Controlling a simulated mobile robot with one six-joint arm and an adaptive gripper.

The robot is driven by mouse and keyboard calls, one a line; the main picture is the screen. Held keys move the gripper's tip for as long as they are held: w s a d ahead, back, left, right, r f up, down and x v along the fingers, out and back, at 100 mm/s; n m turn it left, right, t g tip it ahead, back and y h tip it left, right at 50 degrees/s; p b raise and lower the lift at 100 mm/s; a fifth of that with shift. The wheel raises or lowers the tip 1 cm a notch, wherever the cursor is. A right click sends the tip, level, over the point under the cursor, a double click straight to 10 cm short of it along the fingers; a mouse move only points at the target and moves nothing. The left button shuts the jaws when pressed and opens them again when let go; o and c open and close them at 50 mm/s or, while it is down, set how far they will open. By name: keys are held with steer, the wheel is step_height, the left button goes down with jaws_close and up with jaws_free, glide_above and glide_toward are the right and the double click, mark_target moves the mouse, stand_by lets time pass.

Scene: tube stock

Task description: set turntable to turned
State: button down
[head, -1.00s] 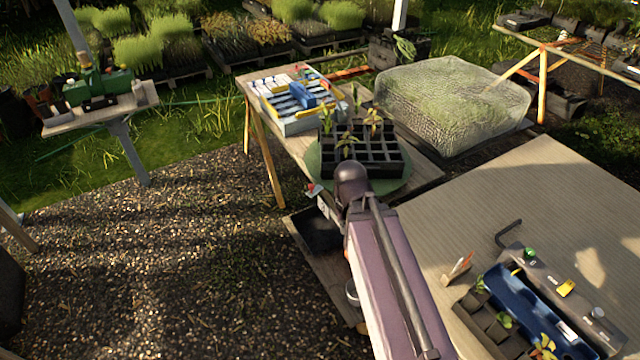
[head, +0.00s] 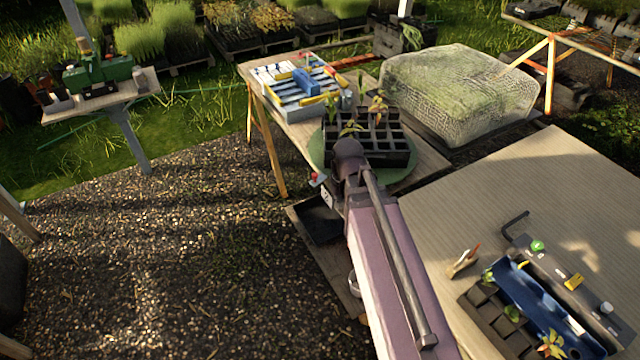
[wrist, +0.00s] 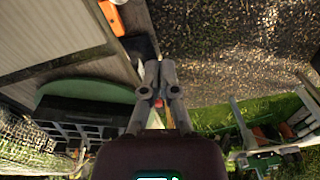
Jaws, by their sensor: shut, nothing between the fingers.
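The turntable (head: 318,150) is a green round disc on the far wooden table, with a black cell tray (head: 388,158) holding a few seedlings on top. In the wrist view the green disc (wrist: 80,90) and the tray (wrist: 65,113) lie left of my gripper (wrist: 158,68). My gripper is shut and empty, its two fingers close together. A small red knob (wrist: 158,103) shows between the finger links, apparently beyond them; I cannot tell if they touch it. A red knob (head: 315,177) also shows at the disc's near left edge in the head view. My arm hides the disc's near side and the gripper there.
A crate of tools and labels (head: 300,112) stands left of the turntable. A mesh-covered block (head: 455,90) stands to the right. The near table (head: 500,200) carries a blue tray and seedling pots. Open gravel (head: 180,250) lies to the left.

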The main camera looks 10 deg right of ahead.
mark_target(320, 180)
steer(key=w+d+f+n+t+y+b, duration=0.1)
steer(key=w+f+n+b, duration=0.1)
steer(key=w, duration=0.7)
steer(key=w+d+f+n+t+b, duration=0.1)
steer(key=w+d+f+n+b, duration=0.1)
steer(key=w, duration=0.7)
step_height(320, 180, down, 2)
steer(key=shift+w+f+n+t+y+b, duration=0.15)
steer(key=shift+w+n+t+y+b, duration=0.4)
steer(key=shift+b, duration=0.7)
steer(key=shift+s+d+f, duration=0.1)
steer(key=shift+s+f, duration=0.05)
steer(key=w+a+f+b, duration=0.1)
steer(key=w+f+b, duration=0.1)
steer(key=f+b, duration=0.1)
steer(key=w+a+f+b, duration=0.2)
steer(key=f+b, duration=0.1)
steer(key=w+a+f+b, duration=0.1)
steer(key=w+f+b, duration=0.1)
steer(key=f+b, duration=0.1)
steer(key=shift+a+f+b, duration=0.15)
steer(key=shift+b, duration=0.15)
